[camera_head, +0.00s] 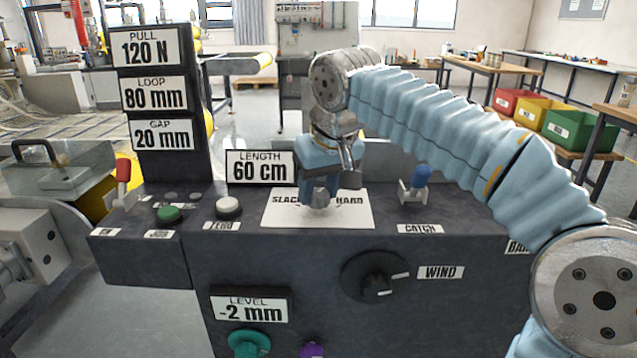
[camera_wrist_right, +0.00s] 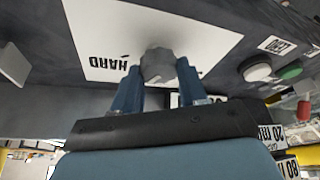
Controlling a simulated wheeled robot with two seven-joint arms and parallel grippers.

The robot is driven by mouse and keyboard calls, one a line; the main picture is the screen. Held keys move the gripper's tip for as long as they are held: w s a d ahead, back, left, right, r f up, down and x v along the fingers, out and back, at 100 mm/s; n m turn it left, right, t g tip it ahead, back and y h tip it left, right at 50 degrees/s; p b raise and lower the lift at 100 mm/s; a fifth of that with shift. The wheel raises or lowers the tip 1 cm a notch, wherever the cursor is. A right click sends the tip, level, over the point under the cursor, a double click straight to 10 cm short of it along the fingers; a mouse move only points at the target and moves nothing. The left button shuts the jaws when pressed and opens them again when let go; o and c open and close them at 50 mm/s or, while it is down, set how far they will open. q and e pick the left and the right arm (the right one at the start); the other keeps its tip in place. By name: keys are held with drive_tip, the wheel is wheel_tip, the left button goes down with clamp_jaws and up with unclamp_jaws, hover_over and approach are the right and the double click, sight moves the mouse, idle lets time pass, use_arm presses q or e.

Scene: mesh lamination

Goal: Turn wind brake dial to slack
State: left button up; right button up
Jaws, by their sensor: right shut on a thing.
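The wind brake dial (camera_head: 319,202) is a small grey knob on a white plate (camera_head: 350,213) marked SLACK on the left and HARD on the right. In the right wrist view the grey knob (camera_wrist_right: 157,64) sits between the blue fingers. My right gripper (camera_head: 319,193) points down from above and is shut on the dial. The fingers and wrist hide much of the knob and the middle of the plate, so where it points cannot be told. My left gripper is not in view.
A blue-tipped CATCH lever (camera_head: 418,182) stands right of the plate. A white button (camera_head: 228,207) and a green button (camera_head: 169,214) lie to the left. A LENGTH sign (camera_head: 262,168) stands behind. The black WIND knob (camera_head: 376,278) is on the front face.

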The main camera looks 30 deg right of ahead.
drive_tip(key=n+y, duration=0.1)
drive_tip(key=n, duration=0.3)
drive_tip(key=shift+d+n+y, duration=0.15)
drive_tip(key=shift+n+y, duration=0.25)
drive_tip(key=n, duration=0.2)
drive_tip(key=n+g+y, duration=0.1)
drive_tip(key=n, duration=0.1)
drive_tip(key=shift+w+y, duration=0.15)
drive_tip(key=shift+y, duration=0.15)
drive_tip(key=n, duration=0.2)
drive_tip(key=n+g+y, duration=0.1)
drive_tip(key=n, duration=0.2)
drive_tip(key=shift+d+g, duration=0.15)
drive_tip(key=shift+g, duration=0.15)
drive_tip(key=shift+w+n+g, duration=0.1)
drive_tip(key=shift+n+g, duration=0.6)
drive_tip(key=shift+n, duration=1.1)
drive_tip(key=o, duration=1.1)
drive_tip(key=shift+c, duration=0.2)
